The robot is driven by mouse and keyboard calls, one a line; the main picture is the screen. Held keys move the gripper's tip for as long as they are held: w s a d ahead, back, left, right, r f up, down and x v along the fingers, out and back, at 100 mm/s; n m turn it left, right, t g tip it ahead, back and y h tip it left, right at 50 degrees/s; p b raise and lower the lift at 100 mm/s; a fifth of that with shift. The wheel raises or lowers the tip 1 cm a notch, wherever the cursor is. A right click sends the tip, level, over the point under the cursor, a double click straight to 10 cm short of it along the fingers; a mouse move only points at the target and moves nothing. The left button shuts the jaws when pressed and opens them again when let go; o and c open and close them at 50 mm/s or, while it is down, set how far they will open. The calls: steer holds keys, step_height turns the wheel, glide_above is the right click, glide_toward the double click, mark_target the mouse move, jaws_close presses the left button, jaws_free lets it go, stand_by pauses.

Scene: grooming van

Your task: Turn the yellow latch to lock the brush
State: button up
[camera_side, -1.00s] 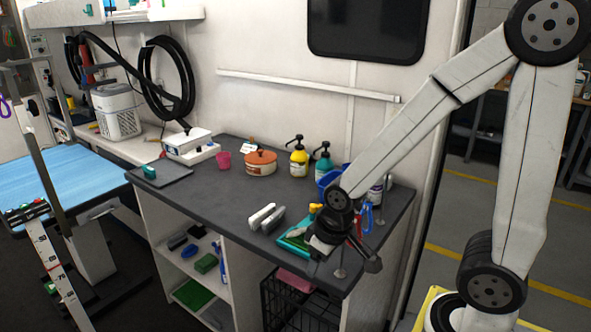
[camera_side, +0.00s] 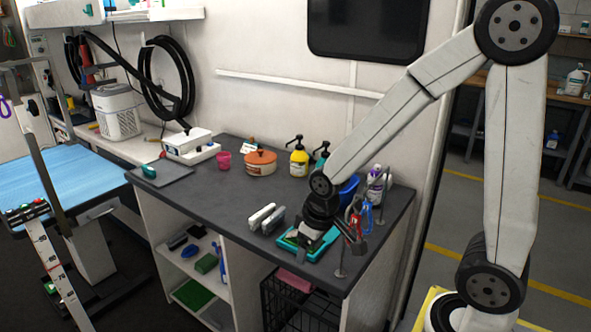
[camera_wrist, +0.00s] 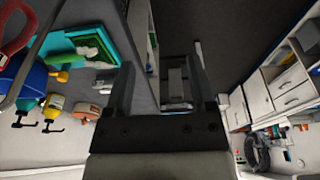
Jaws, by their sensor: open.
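The teal tray (camera_side: 316,255) lies near the front right of the grey counter, partly hidden by my wrist. It also shows at the upper left of the wrist view (camera_wrist: 118,45), with a green and white brush (camera_wrist: 88,46) in it. A small yellow piece, likely the latch (camera_wrist: 62,76), sticks out beside the tray in the wrist view; in the side view my arm hides it.
A blue container (camera_side: 349,188), a purple-labelled bottle (camera_side: 376,184) and red and blue handled tools (camera_side: 362,219) crowd near my gripper. Grey and white blocks (camera_side: 262,217) lie left of the tray. A yellow pump bottle (camera_side: 299,162) and orange pot (camera_side: 260,163) stand behind.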

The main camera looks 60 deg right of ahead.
steer(key=w+d+f, duration=0.1)
steer(key=w+d, duration=0.4)
steer(key=d, duration=0.4)
steer(key=w+d+f+n+g, duration=0.1)
steer(key=w+d, duration=0.5)
steer(key=d, duration=0.3)
steer(key=w+d+f+g, duration=0.1)
steer(key=w+d, duration=0.5)
steer(key=d, duration=0.4)
steer(key=shift+d+f+n, duration=0.1)
steer(key=shift+f+n, duration=0.05)
steer(key=shift+n, duration=0.15)
steer(key=shift+f, duration=3.9)
jaws_close()
